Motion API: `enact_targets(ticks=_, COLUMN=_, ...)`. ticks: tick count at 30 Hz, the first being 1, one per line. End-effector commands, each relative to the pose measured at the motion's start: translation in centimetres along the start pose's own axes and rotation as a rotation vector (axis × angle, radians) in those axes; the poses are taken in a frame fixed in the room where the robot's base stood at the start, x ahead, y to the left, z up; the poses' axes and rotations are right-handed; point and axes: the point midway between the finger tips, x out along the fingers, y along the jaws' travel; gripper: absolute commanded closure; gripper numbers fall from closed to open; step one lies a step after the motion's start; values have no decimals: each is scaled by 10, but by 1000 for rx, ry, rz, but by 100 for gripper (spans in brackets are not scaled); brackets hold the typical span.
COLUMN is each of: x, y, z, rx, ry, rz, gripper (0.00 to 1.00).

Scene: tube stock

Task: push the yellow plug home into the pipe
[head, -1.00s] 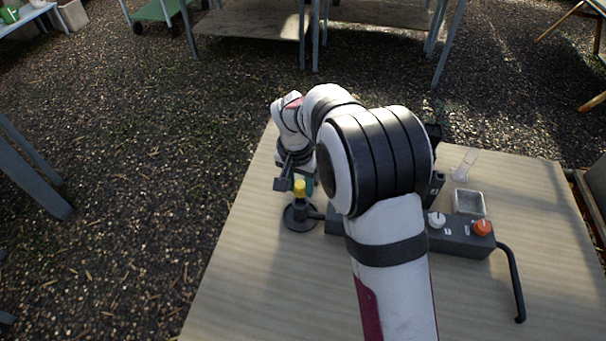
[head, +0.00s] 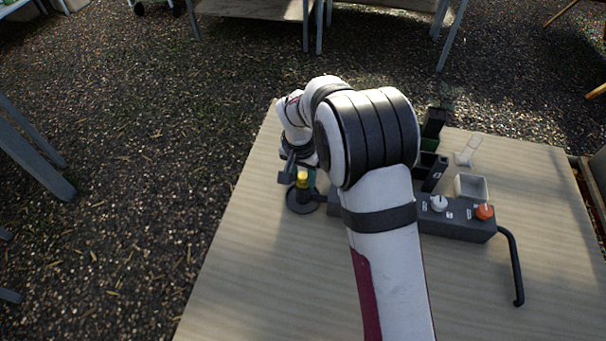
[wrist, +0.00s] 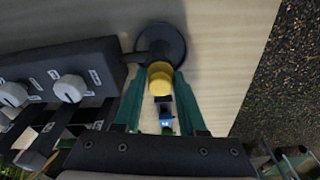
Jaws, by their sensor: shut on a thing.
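The yellow plug (head: 302,179) stands at the top of a dark upright pipe (head: 303,192) on a round black base near the left side of the table. In the wrist view the yellow plug (wrist: 160,78) sits between the green fingers of my gripper (wrist: 163,74), which is shut on it. The round base (wrist: 176,36) shows beyond it, and the pipe is largely hidden behind the plug. How deep the plug sits in the pipe I cannot tell.
A dark control box (head: 455,222) with a white knob (head: 438,203) and an orange knob (head: 484,211) lies to the right. Behind it stand a small pale tray (head: 471,187) and dark upright holders (head: 432,165).

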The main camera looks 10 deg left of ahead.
Motion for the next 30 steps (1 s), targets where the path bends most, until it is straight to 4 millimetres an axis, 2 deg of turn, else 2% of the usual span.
enact_targets(ticks=1, x=4, y=0, z=1, rx=-5, ry=-2, rz=2, gripper=56)
enact_targets(ticks=6, x=5, y=2, z=1, rx=-6, ry=-3, rz=4, gripper=26)
enact_targets(ticks=23, x=3, y=4, z=1, rx=-6, ry=-4, rz=10, gripper=25)
enact_targets(ticks=26, x=-11, y=4, z=0, rx=-5, ry=-2, rz=7, gripper=25)
enact_targets(ticks=30, x=-54, y=1, z=-1, rx=-3, ry=4, rz=0, gripper=25)
